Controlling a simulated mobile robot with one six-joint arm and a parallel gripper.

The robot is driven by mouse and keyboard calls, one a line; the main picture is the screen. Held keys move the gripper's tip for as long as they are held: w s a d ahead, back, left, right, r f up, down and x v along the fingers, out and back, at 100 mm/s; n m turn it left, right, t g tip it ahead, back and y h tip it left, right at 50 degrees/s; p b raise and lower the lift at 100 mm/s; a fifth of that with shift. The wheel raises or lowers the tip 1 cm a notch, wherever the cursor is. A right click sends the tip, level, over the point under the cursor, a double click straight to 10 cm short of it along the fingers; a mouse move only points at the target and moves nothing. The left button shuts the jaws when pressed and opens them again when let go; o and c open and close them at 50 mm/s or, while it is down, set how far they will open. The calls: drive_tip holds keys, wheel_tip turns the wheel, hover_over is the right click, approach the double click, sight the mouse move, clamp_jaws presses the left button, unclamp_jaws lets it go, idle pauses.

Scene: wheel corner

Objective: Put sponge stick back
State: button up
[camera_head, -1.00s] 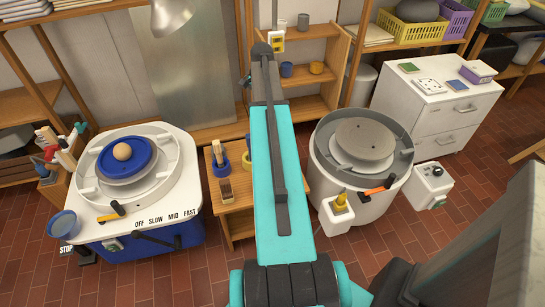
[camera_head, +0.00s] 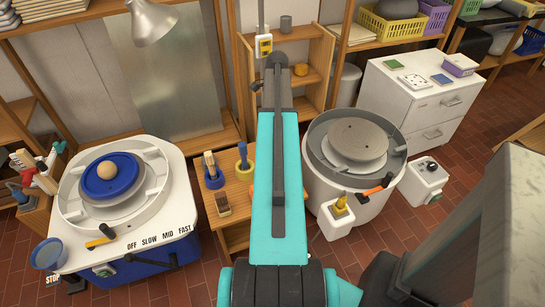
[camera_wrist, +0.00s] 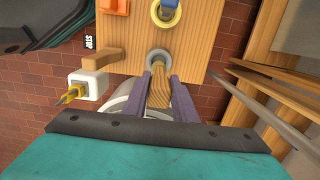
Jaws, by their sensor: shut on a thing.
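In the wrist view, my gripper (camera_wrist: 168,92) has its two purple-grey fingers shut on a light wooden stick (camera_wrist: 158,92). I take it to be the sponge stick; no sponge shows on it. Its far end overlaps a grey ring or cup (camera_wrist: 158,57) at the edge of a wooden top; I cannot tell whether it is inside. In the head view my arm hides the gripper and stick.
A blue-based wheel (camera_head: 125,200) stands left, a grey-basin wheel (camera_head: 355,150) right. A white box with a yellow top (camera_head: 338,218) is right of the table. Shelving (camera_head: 300,85) stands behind.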

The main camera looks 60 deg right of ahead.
drive_tip(key=shift+f, duration=3)
drive_tip(key=shift+f+p, duration=0.45)
drive_tip(key=shift+f, duration=1.6)
drive_tip(key=o, duration=1)
drive_tip(key=shift+o, duration=0.2)
drive_tip(key=shift+a, duration=0.1)
drive_tip(key=shift+r, duration=0.15)
drive_tip(key=shift+s+d+r+b, duration=0.1)
drive_tip(key=shift+r+b, duration=0.1)
drive_tip(key=shift+r, duration=1.8)
drive_tip(key=shift+s+d+r+b, duration=0.1)
drive_tip(key=shift+d+r+b, duration=0.1)
drive_tip(key=shift+r, duration=1.85)
drive_tip(key=shift+s+d+r+b, duration=0.1)
drive_tip(key=shift+r+b, duration=0.1)
drive_tip(key=shift+r, duration=1.8)
drive_tip(key=shift+w, duration=0.1)
